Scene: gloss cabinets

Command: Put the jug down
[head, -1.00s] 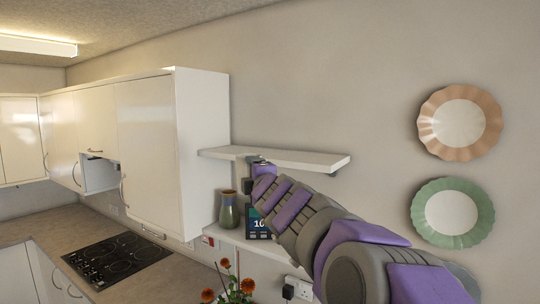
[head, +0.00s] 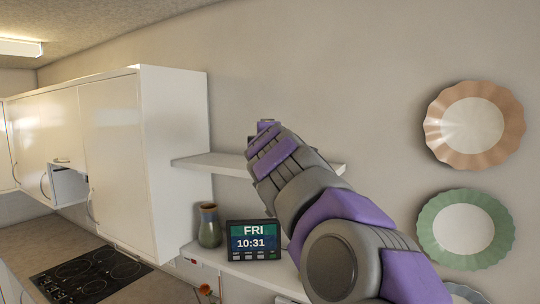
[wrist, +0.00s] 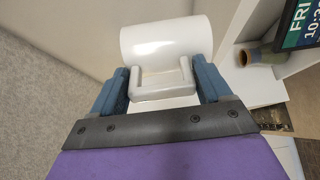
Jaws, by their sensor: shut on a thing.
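The jug (wrist: 165,38) is a glossy white cylinder with a squared white handle (wrist: 163,84), seen at the top middle of the wrist view. My gripper (wrist: 163,82) is shut on the handle, with a blue finger on each side of it. In the head view my arm hides the jug and the fingers. The arm reaches up over the white upper shelf (head: 200,165). I cannot tell whether the jug touches any surface.
Below the upper shelf, a grey-brown vase (head: 209,227) and a clock display (head: 252,241) stand on a lower shelf (head: 215,263). White cabinets (head: 120,150) are at left, above a black hob (head: 90,275). Peach (head: 474,125) and green (head: 465,230) plates hang at right.

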